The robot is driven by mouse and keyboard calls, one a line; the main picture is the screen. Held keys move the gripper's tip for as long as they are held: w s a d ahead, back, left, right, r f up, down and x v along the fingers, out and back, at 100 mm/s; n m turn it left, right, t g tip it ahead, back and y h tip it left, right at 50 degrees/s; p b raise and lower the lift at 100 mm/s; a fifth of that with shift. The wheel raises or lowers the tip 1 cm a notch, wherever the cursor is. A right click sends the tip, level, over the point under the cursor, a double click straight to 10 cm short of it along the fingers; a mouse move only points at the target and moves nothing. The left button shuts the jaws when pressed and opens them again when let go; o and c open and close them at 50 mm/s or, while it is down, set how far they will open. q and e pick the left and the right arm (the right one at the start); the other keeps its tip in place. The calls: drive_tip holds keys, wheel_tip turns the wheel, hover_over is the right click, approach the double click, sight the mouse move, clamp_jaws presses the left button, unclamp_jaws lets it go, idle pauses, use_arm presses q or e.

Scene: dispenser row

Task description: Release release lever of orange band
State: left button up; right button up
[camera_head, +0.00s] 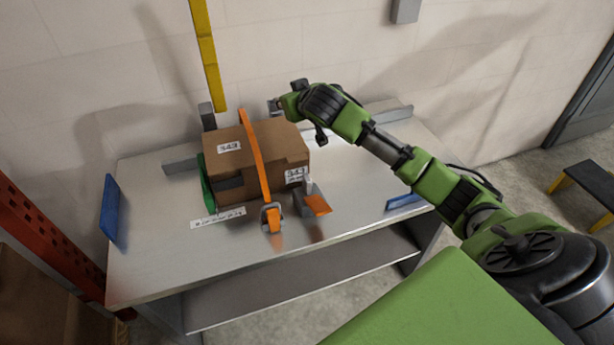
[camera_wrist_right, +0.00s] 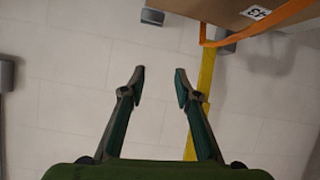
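A brown cardboard box (camera_head: 228,150) stands on the grey metal table. An orange band (camera_head: 255,160) runs over its top and down its front. An orange buckle-like piece (camera_head: 271,216) sits at the band's front lower end; I take it to be the release lever. My right gripper (camera_wrist_right: 160,80) is open and empty, with a wide gap between its fingers. In the head view it is behind the box's right back corner, mostly hidden by my wrist. The wrist view shows the box (camera_wrist_right: 215,12) and band (camera_wrist_right: 240,35) at upper right, apart from the fingers. My left gripper is not in view.
The metal table (camera_head: 150,260) has free room at front left and right. Grey blocks (camera_head: 180,165) flank the box. An orange flap (camera_head: 317,205) lies by its front right corner. A yellow strip (camera_head: 207,55) hangs on the wall. A blue plate (camera_head: 109,208) stands at left.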

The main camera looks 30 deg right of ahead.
drive_tip(key=s+f+m+g, duration=0.2)
drive_tip(key=s+f+g, duration=0.3)
drive_tip(key=s+f, duration=0.15)
drive_tip(key=g+y+p, duration=0.1)
drive_tip(key=g+y, duration=0.1)
drive_tip(key=g, duration=0.1)
approach(308, 178)
drive_tip(key=p+x, duration=0.2)
drive_tip(key=x, duration=0.9)
drive_tip(key=shift+a+f, duration=0.1)
clamp_jaws()
